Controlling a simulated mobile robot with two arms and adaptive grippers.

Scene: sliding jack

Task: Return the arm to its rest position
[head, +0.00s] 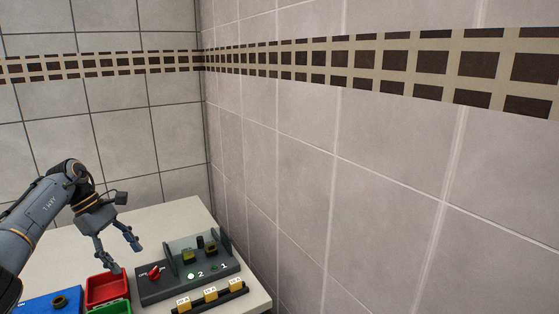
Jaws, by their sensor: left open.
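My left arm comes in from the left, and its gripper (126,257) is open and empty. The fingers point down and spread apart, above the table near the red tray and the left end of the grey device. The dark grey device (188,276) stands on the table with a red knob (154,272), a lit lamp marked 2, a second marking 1, and small yellow-black parts between upright plates at its back. My right gripper is not in view.
The white table (180,219) is bare behind the device. A red tray (92,303), a green tray (112,309) and a blue block (38,308) with a ring-shaped part lie at the front. A black rack (225,303) holds yellow labelled pieces. Tiled walls close off the back and right.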

